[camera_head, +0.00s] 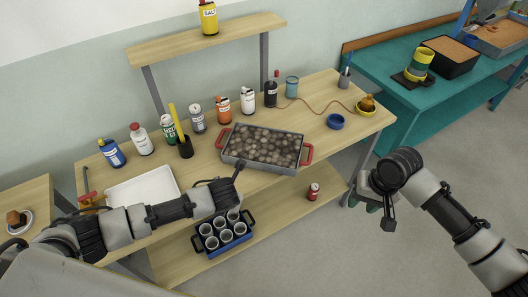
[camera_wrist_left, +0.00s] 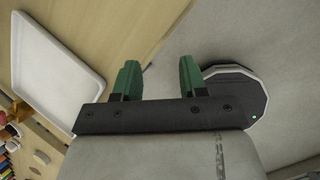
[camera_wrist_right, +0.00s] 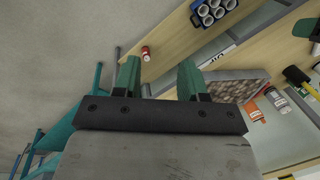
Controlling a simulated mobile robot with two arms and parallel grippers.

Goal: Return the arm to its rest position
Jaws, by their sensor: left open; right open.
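My right arm comes in from the right in the head view, with its gripper (camera_head: 372,203) hanging over the floor to the right of the workbench, apart from everything. In the right wrist view its two green fingers (camera_wrist_right: 158,78) stand apart with nothing between them. My left arm reaches across the front left of the workbench in the head view, and its fingers cannot be made out there. In the left wrist view the left gripper (camera_wrist_left: 156,78) is open and empty, with the white tray (camera_wrist_left: 55,70) to its left and the bench edge behind it.
The wooden workbench (camera_head: 345,110) carries a red-handled tray of stones (camera_head: 262,148), several bottles and a blue dish (camera_head: 335,121). A blue crate of cups (camera_head: 224,238) and a red can (camera_head: 313,191) are on the lower shelf. A teal bench (camera_head: 385,80) stands behind right.

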